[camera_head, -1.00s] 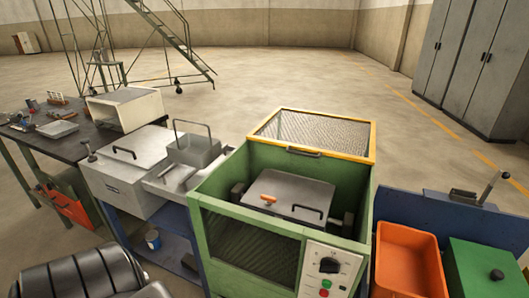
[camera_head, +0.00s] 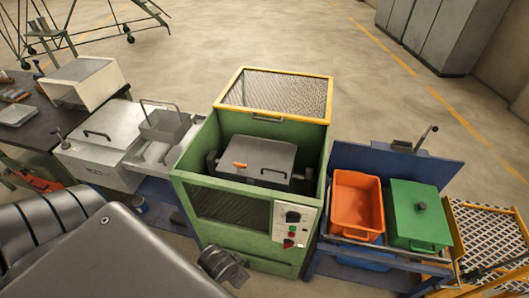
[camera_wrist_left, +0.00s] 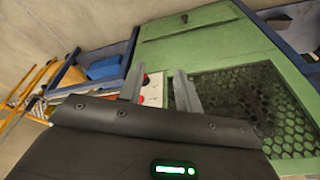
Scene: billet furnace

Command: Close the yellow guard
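The yellow guard (camera_head: 275,95) is a yellow frame with grey wire mesh. It stands raised at the back edge of the green machine (camera_head: 250,207) in the head view, with a dark handle (camera_head: 267,119) on its lower edge. The machine's top is open and shows a grey lid inside. In the left wrist view, my left gripper (camera_wrist_left: 159,88) has its two fingers apart and nothing between them. It is near the machine's front, by the control panel (camera_wrist_left: 152,91) and mesh window (camera_wrist_left: 240,105), well below the guard. My right gripper is not in view.
An orange bin (camera_head: 357,204) and a green lidded box (camera_head: 421,214) stand right of the machine. A grey box unit (camera_head: 100,150) and a wire-handled basket (camera_head: 165,125) are on the left. A yellow-framed grating (camera_head: 490,235) is at far right. The floor behind the machine is clear.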

